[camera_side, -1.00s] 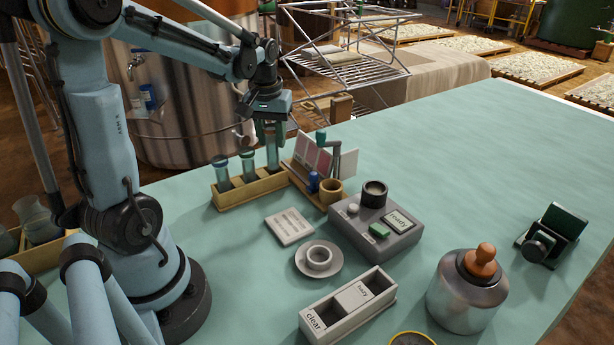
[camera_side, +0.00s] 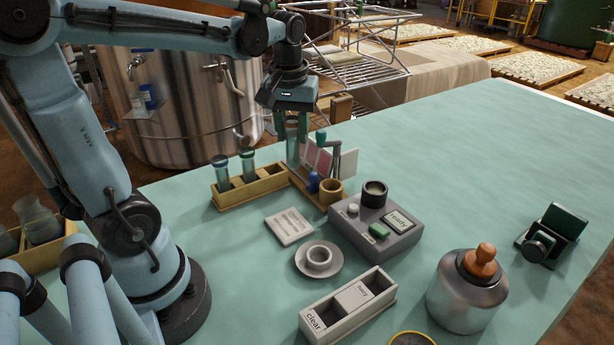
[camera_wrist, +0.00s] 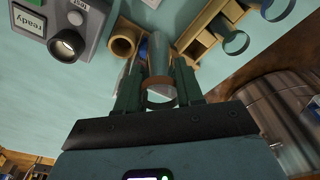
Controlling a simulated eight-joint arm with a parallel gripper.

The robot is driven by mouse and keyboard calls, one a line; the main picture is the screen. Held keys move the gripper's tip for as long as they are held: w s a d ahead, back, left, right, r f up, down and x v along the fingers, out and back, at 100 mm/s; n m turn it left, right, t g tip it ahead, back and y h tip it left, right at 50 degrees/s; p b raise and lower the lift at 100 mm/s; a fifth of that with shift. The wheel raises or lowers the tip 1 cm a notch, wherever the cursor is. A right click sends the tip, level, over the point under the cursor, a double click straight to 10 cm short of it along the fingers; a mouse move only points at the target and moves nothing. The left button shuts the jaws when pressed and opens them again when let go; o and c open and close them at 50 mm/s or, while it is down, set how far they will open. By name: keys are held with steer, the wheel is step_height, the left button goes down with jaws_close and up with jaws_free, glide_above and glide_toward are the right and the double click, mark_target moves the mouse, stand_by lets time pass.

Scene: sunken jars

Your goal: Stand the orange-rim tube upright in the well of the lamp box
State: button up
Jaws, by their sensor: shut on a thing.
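My gripper (camera_side: 291,115) is shut on the orange-rim tube (camera_side: 292,150), which hangs about upright above the back of the wooden rack. The wrist view shows the tube (camera_wrist: 188,42) and its brown-orange rim between the jaws (camera_wrist: 158,80). The grey lamp box (camera_side: 400,240) stands to the right and nearer the front, with a "ready" panel. Its well is a dark round collar (camera_side: 375,187) on top, also seen in the wrist view (camera_wrist: 66,45); I see nothing standing in it.
A saucer (camera_side: 318,262), label tray (camera_side: 325,318) and metal jar (camera_side: 465,298) are in front.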

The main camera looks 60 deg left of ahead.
steer(key=shift+d+r, duration=0.55)
steer(key=shift+d, duration=0.35)
steer(key=w+d+r+m, duration=0.1)
steer(key=w+d+m, duration=0.4)
steer(key=w+d, duration=0.65)
steer(key=shift+w+a+f, duration=0.15)
steer(key=shift+f, duration=1.65)
steer(key=shift+w+a+f, duration=0.1)
steer(key=shift+f, duration=1.65)
steer(key=shift+f, duration=0.45)
steer(key=o, duration=1.1)
steer(key=shift+o, duration=0.2)
step_height(320, 180, up, 18)
steer(key=s, duration=0.1)
steer(key=shift+s+d, duration=0.2)
steer(key=shift+d, duration=0.1)
